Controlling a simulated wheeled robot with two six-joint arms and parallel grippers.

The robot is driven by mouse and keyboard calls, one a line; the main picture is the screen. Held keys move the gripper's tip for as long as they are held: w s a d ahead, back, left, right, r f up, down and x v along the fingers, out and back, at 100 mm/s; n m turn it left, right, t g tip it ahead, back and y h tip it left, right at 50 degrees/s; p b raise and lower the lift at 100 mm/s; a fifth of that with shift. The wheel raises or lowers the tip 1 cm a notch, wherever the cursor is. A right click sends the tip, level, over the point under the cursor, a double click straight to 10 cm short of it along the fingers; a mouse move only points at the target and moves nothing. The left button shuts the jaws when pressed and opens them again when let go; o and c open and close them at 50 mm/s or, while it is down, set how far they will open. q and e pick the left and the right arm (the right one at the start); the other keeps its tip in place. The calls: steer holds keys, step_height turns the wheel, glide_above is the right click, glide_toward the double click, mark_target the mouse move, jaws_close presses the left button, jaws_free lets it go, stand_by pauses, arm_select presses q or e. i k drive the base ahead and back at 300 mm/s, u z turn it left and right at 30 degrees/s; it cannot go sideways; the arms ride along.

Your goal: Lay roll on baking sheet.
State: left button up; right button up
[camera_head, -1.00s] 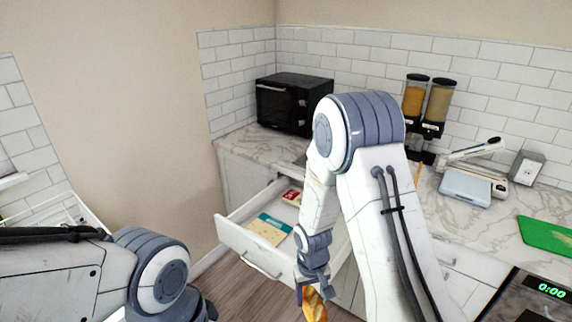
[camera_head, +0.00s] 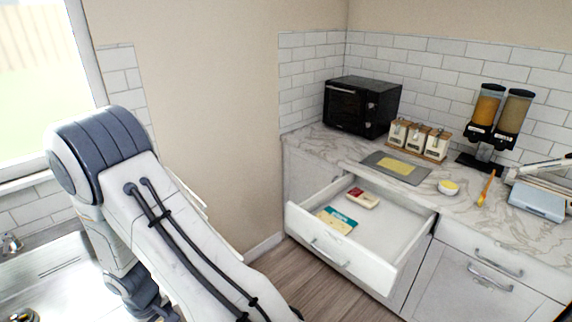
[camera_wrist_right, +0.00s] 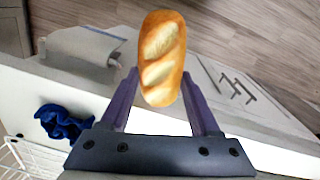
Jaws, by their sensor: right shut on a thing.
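The roll (camera_wrist_right: 162,60) is a golden-brown loaf with pale slashes, seen in the right wrist view. My right gripper (camera_wrist_right: 160,74) is shut on it, with a purple finger on either side. In the head view my right arm reaches to the left, and its wrist is low at the left edge of the picture; the roll does not show there. My left gripper is not in view. I cannot pick out a baking sheet for certain; a flat grey board (camera_head: 372,160) with a yellow sheet on it lies on the far counter.
An open drawer (camera_head: 318,250) holding two packets juts out from the counter. A black oven (camera_head: 345,105), jars, dispensers and a small bowl (camera_head: 448,187) stand on that counter. A metal sink (camera_head: 60,270) is at left. A blue cloth (camera_wrist_right: 60,122) shows in the wrist view.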

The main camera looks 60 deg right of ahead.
mark_target(400, 168)
steer(key=u, duration=1.15)
steer(key=k, duration=2.45)
steer(key=z, duration=1.8)
steer(key=i, duration=1.05)
